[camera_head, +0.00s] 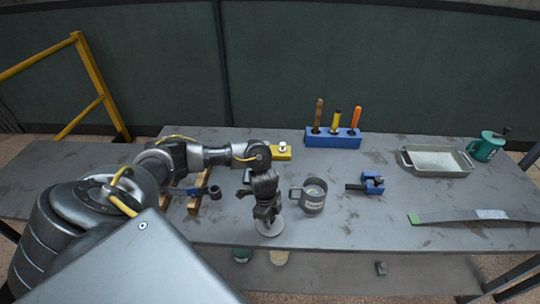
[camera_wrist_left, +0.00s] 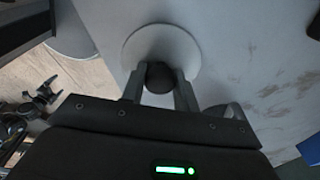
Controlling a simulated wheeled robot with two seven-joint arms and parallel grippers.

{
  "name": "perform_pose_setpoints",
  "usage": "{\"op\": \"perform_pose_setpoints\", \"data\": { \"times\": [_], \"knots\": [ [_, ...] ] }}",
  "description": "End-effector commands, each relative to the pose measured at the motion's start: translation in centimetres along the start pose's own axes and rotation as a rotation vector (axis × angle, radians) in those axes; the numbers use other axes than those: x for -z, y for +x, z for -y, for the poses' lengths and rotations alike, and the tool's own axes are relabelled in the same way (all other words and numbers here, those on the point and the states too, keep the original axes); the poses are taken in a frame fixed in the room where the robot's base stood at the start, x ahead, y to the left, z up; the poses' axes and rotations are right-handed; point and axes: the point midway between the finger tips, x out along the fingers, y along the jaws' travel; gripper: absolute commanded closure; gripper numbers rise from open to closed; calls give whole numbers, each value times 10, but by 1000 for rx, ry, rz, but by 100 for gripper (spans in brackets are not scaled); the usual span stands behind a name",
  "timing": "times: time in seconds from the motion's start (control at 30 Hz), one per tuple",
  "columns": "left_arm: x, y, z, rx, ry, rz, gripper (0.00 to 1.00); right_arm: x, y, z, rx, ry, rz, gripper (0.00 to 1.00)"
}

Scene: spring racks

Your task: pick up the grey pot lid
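The grey pot lid (camera_head: 270,231) is a pale round disc near the front edge of the table, below my left gripper (camera_head: 267,212). In the left wrist view the lid (camera_wrist_left: 188,48) shows with its dark round knob (camera_wrist_left: 159,77) between the two fingertips of my left gripper (camera_wrist_left: 160,84). The fingers stand close on both sides of the knob; I cannot tell whether they press on it. The lid appears to lie flat at table level. My right gripper is not in view.
A grey mug (camera_head: 313,197) stands just right of the lid. A blue clamp (camera_head: 373,184), a metal tray (camera_head: 437,149), a green grinder (camera_head: 488,147), a blue tool block (camera_head: 332,140) and a flat strip (camera_head: 460,217) are further off. The table's front edge is close to the lid.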

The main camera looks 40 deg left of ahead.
Motion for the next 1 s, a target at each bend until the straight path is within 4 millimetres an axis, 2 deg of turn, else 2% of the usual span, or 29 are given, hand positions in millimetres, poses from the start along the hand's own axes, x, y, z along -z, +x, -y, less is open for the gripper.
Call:
{"op": "perform_pose_setpoints", "data": {
  "times": [0.03, 0.1, 0.43, 0.57, 0.67, 0.77, 0.8, 0.9, 1.0],
  "knots": [
    [0, 0, 0, 0, 0, 0, 86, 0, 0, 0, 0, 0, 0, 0],
    [0, 0, 0, 1, 0, 0, 93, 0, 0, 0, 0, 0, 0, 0],
    [1, -5, 1, 1, 1, -1, 93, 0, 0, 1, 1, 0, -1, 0],
    [2, -18, 1, 2, 2, -1, 93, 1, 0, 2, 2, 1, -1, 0],
    [5, -36, 0, 5, 4, -1, 93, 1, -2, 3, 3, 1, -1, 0],
    [9, -57, -19, 3, 8, -1, 93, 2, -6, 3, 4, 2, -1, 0],
    [12, -70, -26, 6, 10, 0, 93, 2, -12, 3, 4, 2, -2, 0],
    [17, -93, -46, 5, 9, -1, 93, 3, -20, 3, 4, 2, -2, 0],
    [21, -101, -72, 0, 9, 0, 93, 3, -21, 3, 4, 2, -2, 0]
  ]
}}
